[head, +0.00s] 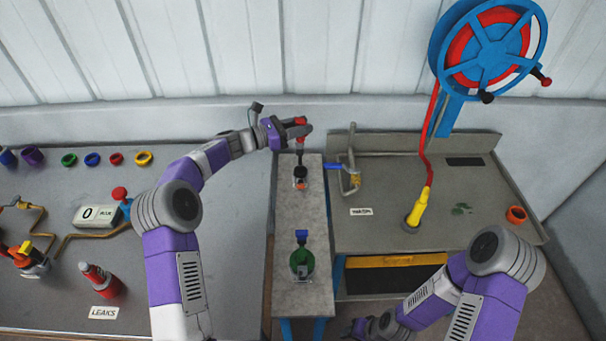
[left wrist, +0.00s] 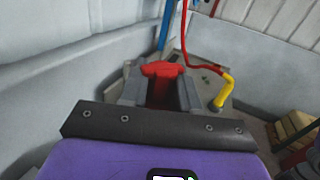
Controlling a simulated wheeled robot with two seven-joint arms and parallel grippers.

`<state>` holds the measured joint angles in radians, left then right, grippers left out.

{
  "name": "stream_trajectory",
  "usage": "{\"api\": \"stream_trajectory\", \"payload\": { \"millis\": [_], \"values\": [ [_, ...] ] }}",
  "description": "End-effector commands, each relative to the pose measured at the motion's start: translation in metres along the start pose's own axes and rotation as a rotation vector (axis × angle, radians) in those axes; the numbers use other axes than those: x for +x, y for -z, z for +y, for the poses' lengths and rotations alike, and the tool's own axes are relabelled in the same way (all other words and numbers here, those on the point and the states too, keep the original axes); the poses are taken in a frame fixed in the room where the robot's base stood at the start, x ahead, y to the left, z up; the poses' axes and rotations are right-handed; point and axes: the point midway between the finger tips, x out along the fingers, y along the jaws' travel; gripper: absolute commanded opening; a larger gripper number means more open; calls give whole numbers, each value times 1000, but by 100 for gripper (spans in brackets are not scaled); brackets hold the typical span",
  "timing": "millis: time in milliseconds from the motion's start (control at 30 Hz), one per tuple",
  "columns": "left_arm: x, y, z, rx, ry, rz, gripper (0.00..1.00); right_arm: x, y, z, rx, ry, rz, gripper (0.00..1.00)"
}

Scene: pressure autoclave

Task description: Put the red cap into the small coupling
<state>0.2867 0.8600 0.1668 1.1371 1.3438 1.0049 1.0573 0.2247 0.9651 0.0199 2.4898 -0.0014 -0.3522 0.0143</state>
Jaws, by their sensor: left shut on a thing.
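My left gripper (head: 297,128) is shut on the red cap (head: 301,121). It holds the cap above the far end of the narrow grey bench. In the left wrist view, the red cap (left wrist: 162,70) sits between the two grey fingers, its wide red top showing. Below it on the bench stands a small dark fitting with an orange-red part (head: 300,175), which looks like the small coupling. The cap appears apart from it. My right gripper (head: 366,328) is low at the bottom edge, partly cut off, and its jaws are unclear.
A green fitting with a blue top (head: 302,262) stands nearer on the narrow bench (head: 318,215). To the right, a grey sink table (head: 400,220) carries a yellow nozzle (head: 418,207) on a red hose.

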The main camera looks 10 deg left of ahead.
Motion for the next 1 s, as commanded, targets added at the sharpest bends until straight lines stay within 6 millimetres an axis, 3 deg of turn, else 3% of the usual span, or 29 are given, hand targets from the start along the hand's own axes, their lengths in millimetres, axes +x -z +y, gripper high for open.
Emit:
{"api": "stream_trajectory", "payload": {
  "millis": [33,300,567,800,1000],
  "values": [
    [0,11,0,2,0,-2,0,12,0,5,0,0,-1,50],
    [0,48,0,2,0,-2,0,46,2,17,0,0,-1,50],
    [0,65,0,0,0,-1,0,56,2,21,0,0,-1,50],
    [0,103,0,-1,1,-1,0,68,3,25,0,0,0,50],
    [0,123,0,-1,0,-1,0,73,3,27,0,0,0,50]
  ]
}}
